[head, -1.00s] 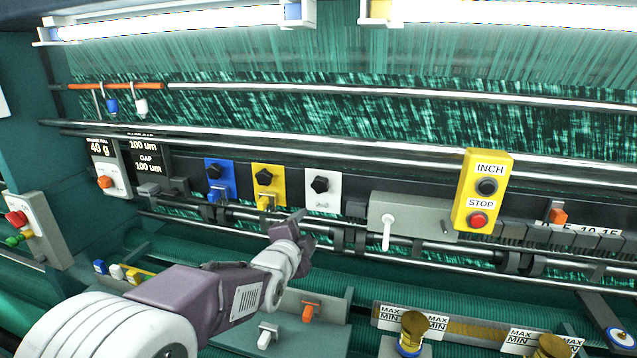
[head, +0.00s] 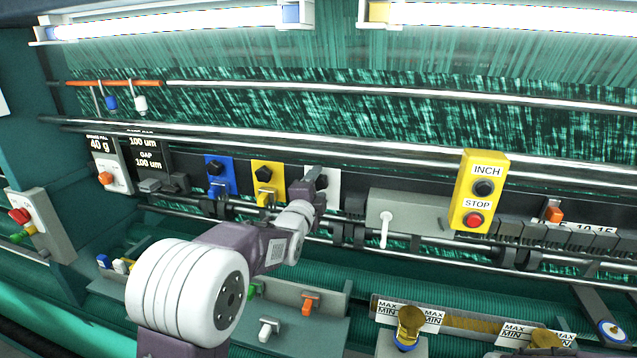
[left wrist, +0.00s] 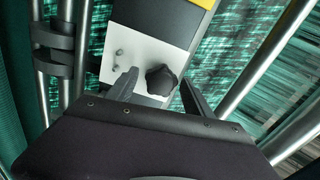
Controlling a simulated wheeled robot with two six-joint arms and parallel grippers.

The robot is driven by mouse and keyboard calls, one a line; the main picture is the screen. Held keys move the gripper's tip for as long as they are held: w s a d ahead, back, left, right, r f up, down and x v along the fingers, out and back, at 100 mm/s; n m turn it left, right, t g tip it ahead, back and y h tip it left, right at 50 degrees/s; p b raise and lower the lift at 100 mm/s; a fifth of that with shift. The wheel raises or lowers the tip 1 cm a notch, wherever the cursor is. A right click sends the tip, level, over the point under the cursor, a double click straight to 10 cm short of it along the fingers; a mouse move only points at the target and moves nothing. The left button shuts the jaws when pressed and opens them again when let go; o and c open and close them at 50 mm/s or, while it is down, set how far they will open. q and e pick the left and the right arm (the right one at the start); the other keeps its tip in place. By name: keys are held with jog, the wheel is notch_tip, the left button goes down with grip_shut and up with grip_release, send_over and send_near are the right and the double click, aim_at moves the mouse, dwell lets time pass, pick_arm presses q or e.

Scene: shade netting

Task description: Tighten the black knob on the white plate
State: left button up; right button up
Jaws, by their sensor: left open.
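The white plate (head: 333,186) is mounted on the machine's dark rail, right of the yellow and blue plates. My left gripper (head: 312,178) is in front of it and hides most of the plate and its knob in the head view. In the left wrist view the black knob (left wrist: 161,80) stands out from the white plate (left wrist: 117,47). My left gripper (left wrist: 160,92) is open, with one finger on each side of the knob. I cannot tell whether either finger touches it. My right gripper is not in view.
A yellow plate (head: 278,173) and a blue plate (head: 228,172), each with a black knob, sit left of the white plate. A grey box with a white lever (head: 384,228) and the yellow INCH/STOP box (head: 496,164) are to the right. Metal bars run above and below.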

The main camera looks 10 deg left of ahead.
pick_arm(q)
jog(key=shift+w, duration=0.35)
jog(key=shift+b, duration=0.4)
